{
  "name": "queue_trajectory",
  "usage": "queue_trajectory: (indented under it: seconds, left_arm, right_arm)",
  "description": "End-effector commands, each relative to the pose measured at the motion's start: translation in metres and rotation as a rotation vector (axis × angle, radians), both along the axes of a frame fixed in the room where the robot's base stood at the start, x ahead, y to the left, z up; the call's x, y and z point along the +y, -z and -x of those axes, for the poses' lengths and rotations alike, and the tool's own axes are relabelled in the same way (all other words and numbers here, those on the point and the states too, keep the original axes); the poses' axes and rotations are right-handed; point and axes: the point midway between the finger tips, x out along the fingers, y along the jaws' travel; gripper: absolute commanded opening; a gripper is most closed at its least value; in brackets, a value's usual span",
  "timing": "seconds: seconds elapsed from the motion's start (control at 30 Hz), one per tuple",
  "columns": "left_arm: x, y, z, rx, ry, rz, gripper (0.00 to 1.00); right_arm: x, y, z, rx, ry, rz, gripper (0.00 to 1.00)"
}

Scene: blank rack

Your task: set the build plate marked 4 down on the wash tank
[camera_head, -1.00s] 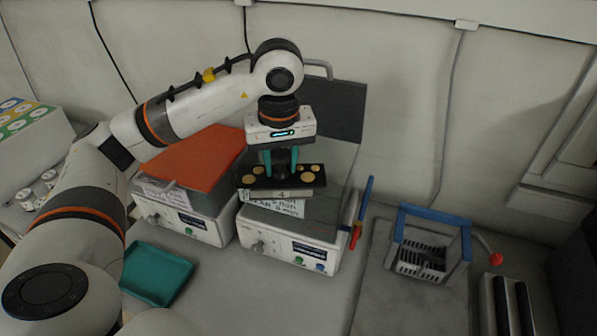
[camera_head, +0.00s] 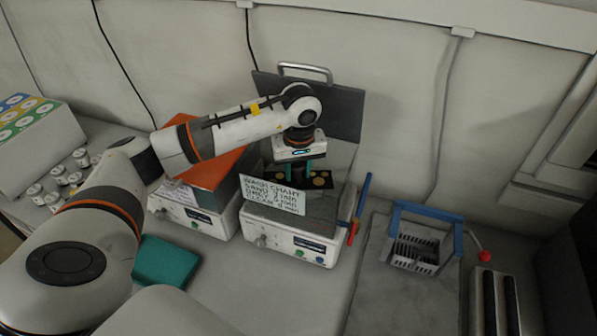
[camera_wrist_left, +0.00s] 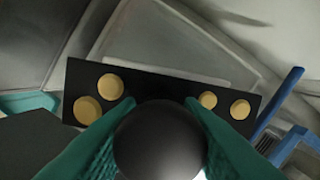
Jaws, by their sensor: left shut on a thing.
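The build plate (camera_head: 319,181) is a dark bar with several gold discs and a round dark knob. It also shows in the left wrist view (camera_wrist_left: 165,83). My left gripper (camera_head: 302,173) has its teal fingers shut on the knob (camera_wrist_left: 160,140). The wash tank (camera_head: 338,210) is a grey see-through box on a white base, its dark lid (camera_head: 345,108) raised behind. The plate is at the tank, behind the wash chart card (camera_head: 272,194), which hides its left part and its number. I cannot tell whether the plate touches the tank. My right gripper is out of view.
A second unit with an orange lid (camera_head: 228,160) stands close on the left. A teal tray (camera_head: 165,262) lies in front of it. A blue-handled basket (camera_head: 420,240) stands to the right. Blue and red tools (camera_head: 359,210) stand at the tank's right side.

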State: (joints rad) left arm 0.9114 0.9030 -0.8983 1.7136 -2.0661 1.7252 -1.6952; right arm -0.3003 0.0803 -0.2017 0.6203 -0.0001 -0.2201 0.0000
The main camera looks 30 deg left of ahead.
Motion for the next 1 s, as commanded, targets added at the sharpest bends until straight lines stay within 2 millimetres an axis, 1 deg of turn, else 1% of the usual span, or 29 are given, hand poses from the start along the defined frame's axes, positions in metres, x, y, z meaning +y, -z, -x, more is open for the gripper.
queue_trajectory:
  seconds: [0.1,0.13,0.2,0.43,0.87,0.97,1.0]
  left_arm:
    - [0.000,0.017,0.001,0.006,0.001,0.000,0.00]
    - [0.001,0.015,-0.003,0.003,-0.001,0.001,0.00]
    - [0.002,0.020,-0.007,0.002,-0.001,0.001,0.00]
    - [0.002,0.024,-0.007,0.000,0.000,0.000,0.00]
    - [0.002,0.036,-0.007,0.000,-0.001,0.000,0.00]
    - [0.002,0.035,-0.007,0.000,-0.001,0.000,0.00]
    - [0.002,0.036,-0.007,0.002,-0.001,-0.001,0.37]
  right_arm:
    - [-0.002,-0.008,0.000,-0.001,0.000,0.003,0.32]
    - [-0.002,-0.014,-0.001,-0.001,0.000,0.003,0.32]
    - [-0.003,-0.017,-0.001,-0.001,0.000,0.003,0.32]
    - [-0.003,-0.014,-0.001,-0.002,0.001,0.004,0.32]
    - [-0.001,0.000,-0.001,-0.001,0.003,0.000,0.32]
    - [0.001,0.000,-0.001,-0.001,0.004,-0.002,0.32]
    - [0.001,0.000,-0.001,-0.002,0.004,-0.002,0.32]
